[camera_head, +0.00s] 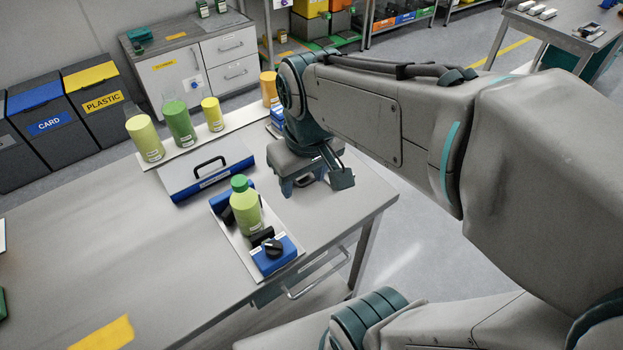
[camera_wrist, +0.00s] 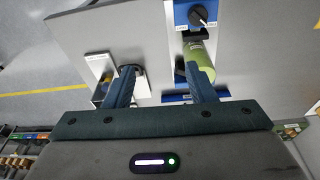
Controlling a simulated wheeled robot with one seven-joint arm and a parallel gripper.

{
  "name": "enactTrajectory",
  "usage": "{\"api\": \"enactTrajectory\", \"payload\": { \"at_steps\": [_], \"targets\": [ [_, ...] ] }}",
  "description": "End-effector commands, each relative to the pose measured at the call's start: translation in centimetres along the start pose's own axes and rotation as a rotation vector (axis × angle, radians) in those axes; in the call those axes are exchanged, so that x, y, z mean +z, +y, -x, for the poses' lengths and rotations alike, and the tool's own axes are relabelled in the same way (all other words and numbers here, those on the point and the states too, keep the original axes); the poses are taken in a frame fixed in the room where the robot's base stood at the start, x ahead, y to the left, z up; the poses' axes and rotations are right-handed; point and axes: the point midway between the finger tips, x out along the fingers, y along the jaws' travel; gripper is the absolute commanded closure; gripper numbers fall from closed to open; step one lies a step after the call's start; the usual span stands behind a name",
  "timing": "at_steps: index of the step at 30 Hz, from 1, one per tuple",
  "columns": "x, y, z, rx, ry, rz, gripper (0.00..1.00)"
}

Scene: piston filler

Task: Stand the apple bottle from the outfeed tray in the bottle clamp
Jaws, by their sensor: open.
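A yellow-green bottle with a green cap (camera_head: 245,208) stands upright at the blue-based bottle clamp (camera_head: 278,262), between its black jaws. I cannot tell how tightly the jaws hold it, and its label is too small to read. In the wrist view the bottle (camera_wrist: 201,58) is partly hidden by my right-hand finger. My gripper (camera_head: 315,182) is open and empty, to the right of the bottle in the head view and apart from it. In the wrist view, a white-edged box with dark contents (camera_wrist: 102,70) lies beside the left-hand finger; I cannot tell if it is the outfeed tray.
A blue and white unit with a black handle (camera_head: 205,178) sits behind the clamp. Pale green (camera_head: 145,138), green (camera_head: 179,124) and yellow (camera_head: 212,114) containers stand on a white strip at the bench's back. The bench's left part (camera_head: 90,240) is mostly clear.

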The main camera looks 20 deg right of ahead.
Motion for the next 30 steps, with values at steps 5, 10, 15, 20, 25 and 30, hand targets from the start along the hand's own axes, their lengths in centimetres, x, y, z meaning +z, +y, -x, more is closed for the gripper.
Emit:
{"api": "enactTrajectory", "payload": {
  "at_steps": [5, 10, 15, 20, 25, 30],
  "targets": [
    [2.9, 0.8, -1.2, 0.018, 0.059, -0.165, 0.5],
    [3.6, 0.8, -1.6, 0.023, 0.077, -0.216, 0.5],
    [3.6, 0.8, -1.6, 0.023, 0.078, -0.218, 0.5],
    [3.6, 0.8, -1.6, 0.023, 0.077, -0.216, 0.5],
    [3.6, 0.8, -1.6, 0.023, 0.077, -0.216, 0.5],
    [3.6, 0.8, -1.6, 0.023, 0.077, -0.215, 0.5]
  ]
}}
